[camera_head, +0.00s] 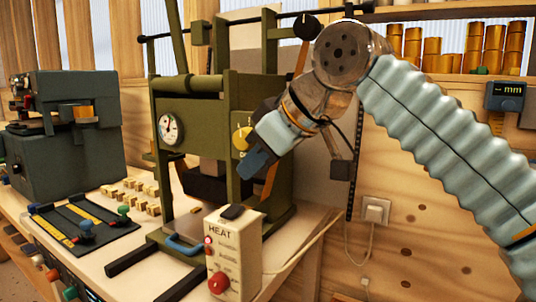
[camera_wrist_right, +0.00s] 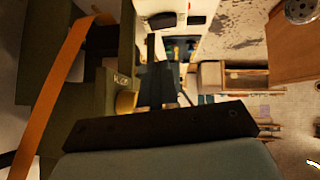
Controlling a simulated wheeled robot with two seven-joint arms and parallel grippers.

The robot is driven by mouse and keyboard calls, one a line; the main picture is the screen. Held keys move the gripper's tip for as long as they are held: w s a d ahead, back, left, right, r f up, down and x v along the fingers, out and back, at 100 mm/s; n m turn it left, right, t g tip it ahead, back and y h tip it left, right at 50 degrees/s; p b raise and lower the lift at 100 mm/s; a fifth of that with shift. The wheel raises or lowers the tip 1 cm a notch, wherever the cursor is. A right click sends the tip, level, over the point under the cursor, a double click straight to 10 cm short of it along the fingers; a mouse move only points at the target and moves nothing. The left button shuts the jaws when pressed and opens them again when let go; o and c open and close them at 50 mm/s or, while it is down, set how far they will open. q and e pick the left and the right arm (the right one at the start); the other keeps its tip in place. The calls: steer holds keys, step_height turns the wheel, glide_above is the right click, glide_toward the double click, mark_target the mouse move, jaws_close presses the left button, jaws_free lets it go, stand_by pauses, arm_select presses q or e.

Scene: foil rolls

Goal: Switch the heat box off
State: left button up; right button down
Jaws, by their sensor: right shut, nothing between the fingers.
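The heat box (camera_head: 240,252) is a cream box marked HEAT at the front of the bench. It has a black rocker switch (camera_head: 232,212) on top, a small red lamp (camera_head: 208,241) and a red knob (camera_head: 218,283) in front. In the right wrist view the heat box (camera_wrist_right: 200,20) is at the top, with its dark switch (camera_wrist_right: 163,20). I cannot tell which way the switch is tipped. My right gripper (camera_head: 252,163) is shut and empty, above the box and apart from it, in front of the green press. My left gripper is not in view.
The green press (camera_head: 235,100) with a dial (camera_head: 170,128) and yellow disc stands behind the box. A blue handle (camera_head: 183,245) lies left of the box. A slider panel (camera_head: 85,225) and a grey machine (camera_head: 70,140) are at left. A wall socket (camera_head: 376,209) is at right.

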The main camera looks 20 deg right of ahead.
mark_target(234, 206)
steer(key=f, duration=0.1)
steer(key=w+f+b, duration=0.1)
steer(key=f, duration=0.1)
steer(key=w+f, duration=0.1)
steer(key=shift+a+f, duration=0.2)
steer(key=shift+a, duration=0.2)
steer(key=shift+d+f+b, duration=0.1)
steer(key=shift+f+b, duration=0.25)
steer(key=shift+f, duration=0.45)
